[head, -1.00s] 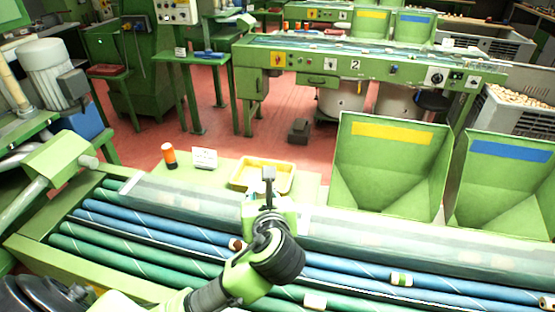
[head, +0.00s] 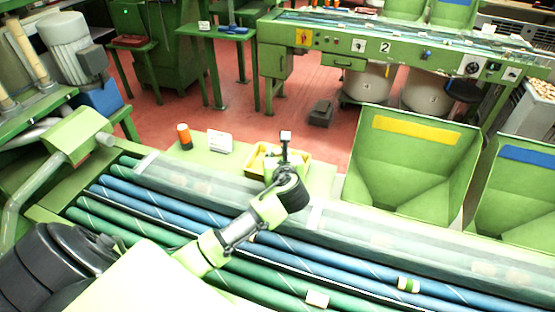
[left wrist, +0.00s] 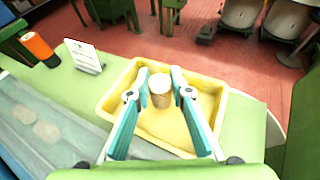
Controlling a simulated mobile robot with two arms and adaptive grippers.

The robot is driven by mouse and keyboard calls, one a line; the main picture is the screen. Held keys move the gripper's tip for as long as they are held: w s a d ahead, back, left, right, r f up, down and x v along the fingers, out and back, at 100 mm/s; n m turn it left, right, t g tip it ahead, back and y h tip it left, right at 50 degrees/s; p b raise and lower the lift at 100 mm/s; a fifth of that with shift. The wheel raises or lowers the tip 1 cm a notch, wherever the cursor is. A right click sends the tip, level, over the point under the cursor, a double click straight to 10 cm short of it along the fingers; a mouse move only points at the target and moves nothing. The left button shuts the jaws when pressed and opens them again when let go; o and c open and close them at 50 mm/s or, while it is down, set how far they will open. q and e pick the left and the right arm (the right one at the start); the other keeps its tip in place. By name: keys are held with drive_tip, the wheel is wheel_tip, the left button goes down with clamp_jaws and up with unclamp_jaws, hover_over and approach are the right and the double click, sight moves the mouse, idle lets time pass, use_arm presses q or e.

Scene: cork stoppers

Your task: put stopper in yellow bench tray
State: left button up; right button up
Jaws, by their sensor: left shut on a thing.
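A tan cork stopper (left wrist: 161,94) with a pale top sits between the teal fingers of my left gripper (left wrist: 160,86) in the left wrist view. The gripper is shut on it and holds it over the yellow bench tray (left wrist: 112,96). I cannot tell how high the stopper is above the tray floor. In the head view my left gripper (head: 285,153) reaches over the same yellow tray (head: 255,160) and hides part of it. The stopper is not clear there. The tray's visible floor looks empty. My right gripper is not in view.
An orange-and-black cylinder (head: 184,136) and a white card (head: 220,141) stand left of the tray. Other stoppers (head: 408,285) (head: 317,298) lie on the blue and green rollers. A clear cover (head: 375,235) runs between rollers and bench. Green bins (head: 415,165) (head: 520,190) stand to the right.

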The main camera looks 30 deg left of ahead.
use_arm(q)
drive_tip(key=shift+w+a+f, duration=0.2)
drive_tip(key=shift+w+f, duration=0.1)
drive_tip(key=shift+f, duration=0.2)
drive_tip(key=shift+w+f, duration=0.1)
drive_tip(key=shift+f, duration=1.55)
drive_tip(key=o, duration=0.7)
drive_tip(key=shift+f, duration=0.1)
drive_tip(key=v, duration=1.2)
